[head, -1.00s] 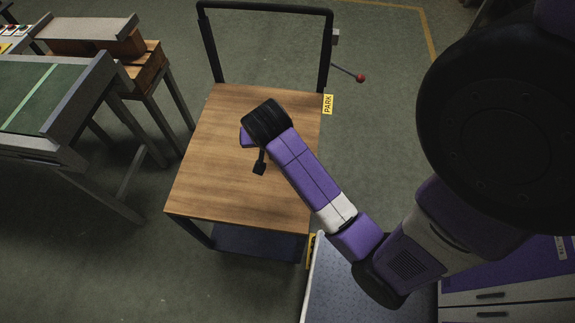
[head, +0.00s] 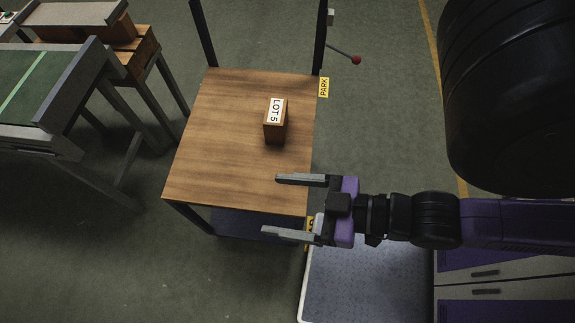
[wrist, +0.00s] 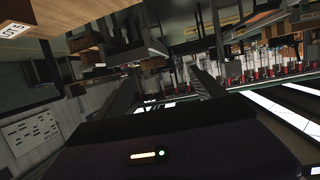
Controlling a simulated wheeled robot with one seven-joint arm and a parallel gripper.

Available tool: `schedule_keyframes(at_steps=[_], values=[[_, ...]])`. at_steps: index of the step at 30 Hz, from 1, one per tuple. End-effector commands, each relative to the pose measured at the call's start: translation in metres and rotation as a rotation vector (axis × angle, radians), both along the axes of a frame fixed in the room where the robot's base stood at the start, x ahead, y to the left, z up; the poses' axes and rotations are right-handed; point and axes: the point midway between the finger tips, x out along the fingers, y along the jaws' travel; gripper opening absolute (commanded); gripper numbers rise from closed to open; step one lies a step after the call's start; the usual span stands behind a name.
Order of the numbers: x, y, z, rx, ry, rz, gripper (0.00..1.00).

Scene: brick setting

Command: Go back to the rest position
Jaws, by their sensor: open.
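My gripper (head: 285,207) is open and empty in the head view, its two grey fingers pointing left over the front right edge of the wooden cart. In the wrist view, the two dark fingers (wrist: 163,95) stand apart with nothing between them. A brown brick (head: 275,128) with a white label reading "LOT 5" stands on the cart top, behind and apart from the gripper. In the wrist view, the label shows at the upper left, on the brick (wrist: 32,14). The arm stretches in from the right of the head view.
The wooden cart (head: 215,150) has a dark upright handle frame and a yellow "PARK" tag (head: 324,87). A lever with a red knob (head: 356,60) sticks out at its right. A green-topped conveyor (head: 45,85) stands at the left. Grey floor lies open between them.

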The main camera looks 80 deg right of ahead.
Motion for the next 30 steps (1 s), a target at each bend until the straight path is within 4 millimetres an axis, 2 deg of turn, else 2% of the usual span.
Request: schedule_keyframes(at_steps=[3, 10, 17, 24, 26, 30], values=[[-0.006, 0.002, 0.010, -0.012, -0.022, 0.021, 0.80], [-0.006, 0.002, 0.011, -0.013, -0.027, 0.022, 0.80], [-0.006, 0.002, -0.006, -0.013, -0.026, 0.021, 0.80], [-0.006, 0.002, -0.003, -0.012, -0.026, 0.021, 0.80], [-0.006, 0.002, -0.003, -0.012, -0.026, 0.021, 0.70], [-0.006, 0.002, -0.002, -0.012, -0.025, 0.021, 0.42]])
